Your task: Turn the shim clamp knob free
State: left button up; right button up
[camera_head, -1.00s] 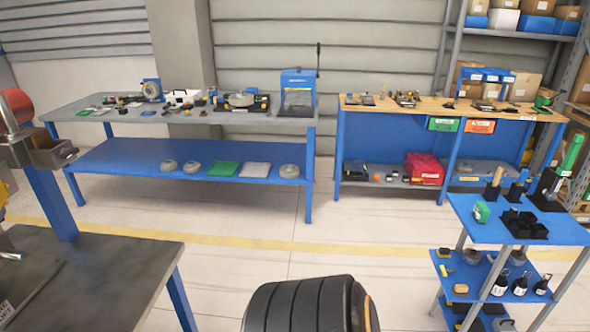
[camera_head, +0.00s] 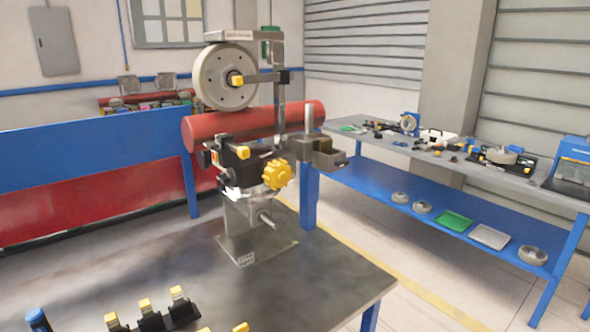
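A stand (camera_head: 240,225) rises from the dark metal table. A large yellow lobed knob (camera_head: 277,174) sits on its right side, at mid height. A smaller yellow knob (camera_head: 243,152) is just to its upper left, on a black block. A grey wheel (camera_head: 225,77) with a yellow hub piece (camera_head: 236,80) is mounted higher up. No label shows which yellow knob is the shim clamp knob. A red cylinder (camera_head: 300,115) lies horizontally behind the stand. Neither of my grippers is in view.
The dark metal table (camera_head: 330,275) is bare to the right of the stand. Several small black holders with yellow tops (camera_head: 145,307) stand at its front edge, near a blue-capped item (camera_head: 37,318). A long bench (camera_head: 500,186) with tools stands at the right.

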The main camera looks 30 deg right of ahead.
aim_at(338, 161)
jog(key=z, duration=1.35)
